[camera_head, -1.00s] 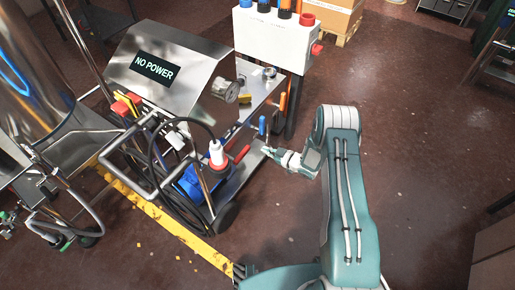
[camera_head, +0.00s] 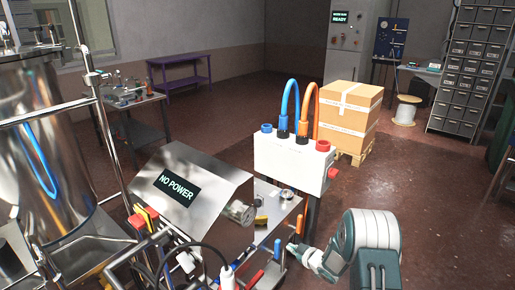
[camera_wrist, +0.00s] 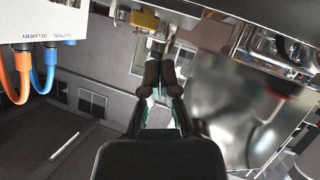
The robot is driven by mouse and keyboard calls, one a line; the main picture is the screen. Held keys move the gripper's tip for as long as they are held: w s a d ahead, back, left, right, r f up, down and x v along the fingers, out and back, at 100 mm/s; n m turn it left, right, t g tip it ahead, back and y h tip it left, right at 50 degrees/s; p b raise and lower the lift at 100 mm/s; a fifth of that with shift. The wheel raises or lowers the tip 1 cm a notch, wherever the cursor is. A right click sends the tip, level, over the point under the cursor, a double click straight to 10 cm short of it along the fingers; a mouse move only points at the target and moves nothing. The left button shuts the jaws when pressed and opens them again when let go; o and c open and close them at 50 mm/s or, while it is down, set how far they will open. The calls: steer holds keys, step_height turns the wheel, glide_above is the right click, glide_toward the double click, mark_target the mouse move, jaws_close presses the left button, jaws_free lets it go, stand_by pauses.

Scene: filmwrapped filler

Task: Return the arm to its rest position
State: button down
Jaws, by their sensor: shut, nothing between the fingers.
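My gripper (camera_head: 294,248) is at the lower right of the head view, beside the right end of the steel cart. My teal and white arm shows below and right of it. In the wrist view my gripper (camera_wrist: 163,72) points away with its dark fingertips close together and nothing between them. A steel fitting and a yellow part lie beyond the fingertips in that view; I cannot tell the gap to them. The cart's control box (camera_head: 188,193) has a screen reading NO POWER. My arm's lower links are out of the head view.
A white box (camera_head: 290,160) with blue and orange hoses stands behind my gripper; it also shows in the wrist view (camera_wrist: 40,22). Cardboard boxes (camera_head: 348,120) sit on a pallet behind. A steel tank (camera_head: 50,150) stands at left. The floor right of my arm is clear.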

steer(key=s+d+r+m+h, duration=0.2)
steer(key=s+r+h, duration=0.1)
steer(key=r, duration=0.6)
steer(key=s+d+r+m+g+h, duration=0.15)
steer(key=s+r, duration=0.25)
steer(key=r, duration=0.6)
steer(key=s+d+r+m+t+h, duration=0.1)
steer(key=s+d+r+m+h, duration=0.25)
steer(key=r, duration=0.55)
steer(key=s+a+r+m+g, duration=0.2)
steer(key=s, duration=1.3)
steer(key=s+a+r+m+g, duration=0.2)
steer(key=s+r+g, duration=0.1)
steer(key=s, duration=1.2)
steer(key=shift+s+a+r+y, duration=0.2)
steer(key=shift+s+a+y, duration=0.1)
steer(key=shift+s+a, duration=0.05)
